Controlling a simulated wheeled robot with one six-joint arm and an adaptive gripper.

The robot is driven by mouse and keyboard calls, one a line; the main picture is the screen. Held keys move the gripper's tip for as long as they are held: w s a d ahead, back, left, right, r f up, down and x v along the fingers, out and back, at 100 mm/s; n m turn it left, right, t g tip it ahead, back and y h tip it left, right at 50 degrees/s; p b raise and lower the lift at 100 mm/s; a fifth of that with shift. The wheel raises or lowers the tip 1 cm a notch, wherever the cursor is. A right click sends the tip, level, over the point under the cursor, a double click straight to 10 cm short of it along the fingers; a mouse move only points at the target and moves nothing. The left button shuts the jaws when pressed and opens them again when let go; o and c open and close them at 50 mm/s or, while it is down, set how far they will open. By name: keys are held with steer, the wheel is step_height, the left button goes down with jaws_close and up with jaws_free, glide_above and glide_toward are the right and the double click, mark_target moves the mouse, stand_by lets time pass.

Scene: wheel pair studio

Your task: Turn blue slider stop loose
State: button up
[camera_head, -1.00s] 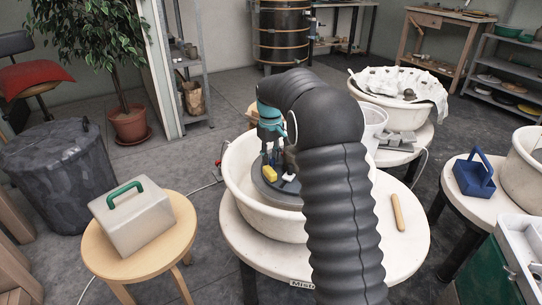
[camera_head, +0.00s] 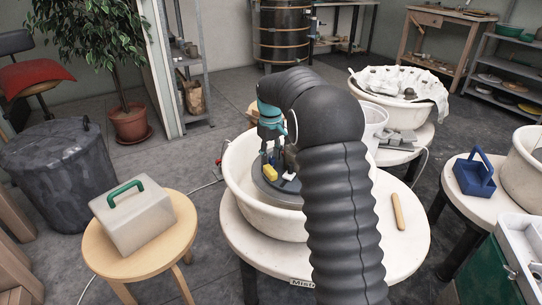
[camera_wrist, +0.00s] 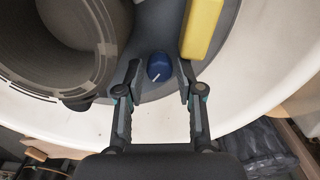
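My gripper (camera_wrist: 159,78) is open, with one finger on each side of the knob. I see a gap between each finger and the knob. How high the fingertips are above the grey surface is hard to tell. In the head view my gripper (camera_head: 273,156) points down over the grey wheel head (camera_head: 266,190) in the white basin, and my arm covers part of this area.
A yellow block (camera_wrist: 202,28) lies close to my right finger in the wrist view. A large grey round vessel (camera_wrist: 62,45) is at the left. The white basin's rim (camera_head: 232,180) surrounds the wheel. A wooden tool (camera_head: 397,211) lies on the table at the right.

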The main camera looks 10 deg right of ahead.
mark_target(271, 158)
step_height(271, 158, up, 12)
stand_by(0.5)
